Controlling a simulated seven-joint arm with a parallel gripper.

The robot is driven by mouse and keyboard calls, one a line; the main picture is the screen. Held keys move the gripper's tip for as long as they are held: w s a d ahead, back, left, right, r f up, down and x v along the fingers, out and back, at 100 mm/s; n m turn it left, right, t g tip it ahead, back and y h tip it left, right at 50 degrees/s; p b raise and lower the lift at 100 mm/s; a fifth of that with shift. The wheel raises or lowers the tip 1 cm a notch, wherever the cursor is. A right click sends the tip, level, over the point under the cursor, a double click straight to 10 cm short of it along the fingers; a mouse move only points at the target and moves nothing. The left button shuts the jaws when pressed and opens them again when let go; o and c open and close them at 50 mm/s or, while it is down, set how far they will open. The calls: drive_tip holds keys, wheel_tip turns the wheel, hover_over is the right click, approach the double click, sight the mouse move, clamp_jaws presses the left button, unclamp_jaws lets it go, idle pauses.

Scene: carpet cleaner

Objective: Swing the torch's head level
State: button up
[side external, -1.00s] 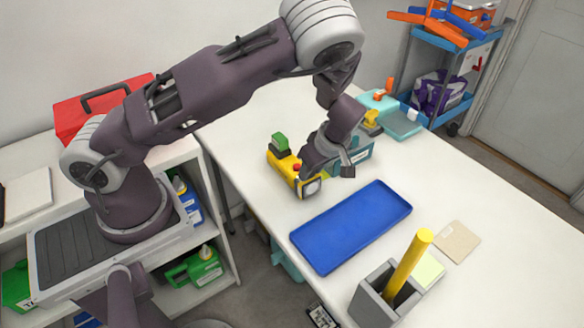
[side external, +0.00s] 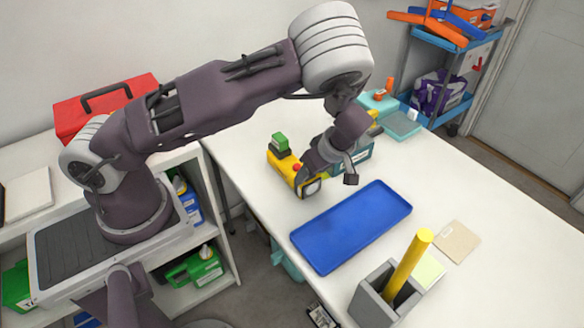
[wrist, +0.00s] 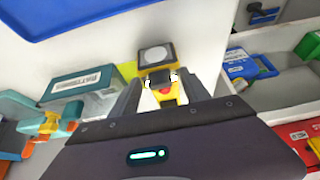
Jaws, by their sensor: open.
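The yellow torch (side external: 281,165) lies on the white table in the side external view, left of the blue tray. In the wrist view, the torch head (wrist: 155,53) shows just beyond and between the two dark fingers of my gripper (wrist: 160,88). A red button and part of the yellow body show between the fingers. My gripper hides part of the torch, and I cannot tell whether a finger touches it.
A blue tray (side external: 352,226) lies close in front. A teal battery box (side external: 357,160) stands right behind my gripper. A grey holder (side external: 374,300) with a yellow rod is at the near edge. The table's right side is mostly clear.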

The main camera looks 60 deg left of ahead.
drive_tip(key=v, duration=0.9)
idle(0.4)
idle(2.4)
